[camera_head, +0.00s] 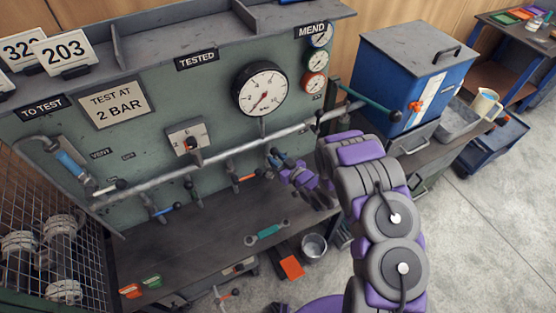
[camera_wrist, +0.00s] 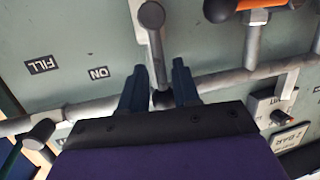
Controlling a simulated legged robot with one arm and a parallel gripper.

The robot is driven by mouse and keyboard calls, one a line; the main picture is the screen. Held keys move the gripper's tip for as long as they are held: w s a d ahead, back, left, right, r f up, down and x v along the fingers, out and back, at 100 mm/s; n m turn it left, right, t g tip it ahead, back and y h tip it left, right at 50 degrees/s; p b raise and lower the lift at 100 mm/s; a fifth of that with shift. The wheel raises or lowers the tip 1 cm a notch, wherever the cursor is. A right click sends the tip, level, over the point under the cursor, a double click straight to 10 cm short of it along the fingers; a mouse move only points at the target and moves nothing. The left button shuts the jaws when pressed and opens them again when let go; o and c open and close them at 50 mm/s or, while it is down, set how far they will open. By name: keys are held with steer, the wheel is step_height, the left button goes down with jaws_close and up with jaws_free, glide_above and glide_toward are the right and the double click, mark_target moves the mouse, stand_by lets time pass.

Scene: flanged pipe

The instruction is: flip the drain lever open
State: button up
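A row of levers runs along the grey pipe (camera_head: 215,160) on the green test panel (camera_head: 215,100). No label reading drain is legible, so I cannot tell for certain which lever it is. In the head view my gripper (camera_head: 276,156) is at the pipe's lower side, right of a lever with an orange grip (camera_head: 245,177). The wrist view is upside down. There the blue fingers of my gripper (camera_wrist: 160,80) are apart, one each side of a grey lever with a round knob (camera_wrist: 152,15). I cannot tell whether they touch it. The orange grip (camera_wrist: 262,4) is beside it.
A lever with a blue grip (camera_head: 162,211) hangs further left, and a green-handled lever (camera_head: 368,100) stands at the pipe's right end. A round gauge (camera_head: 260,89) sits above the pipe. A wrench (camera_head: 266,234) lies on the bench, with a bucket (camera_head: 314,247) below.

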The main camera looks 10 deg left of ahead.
steer(key=shift+o, duration=0.5)
steer(key=shift+s, duration=0.1)
steer(key=p+v, duration=0.2)
steer(key=v, duration=1.5)
steer(key=shift+d+r, duration=0.1)
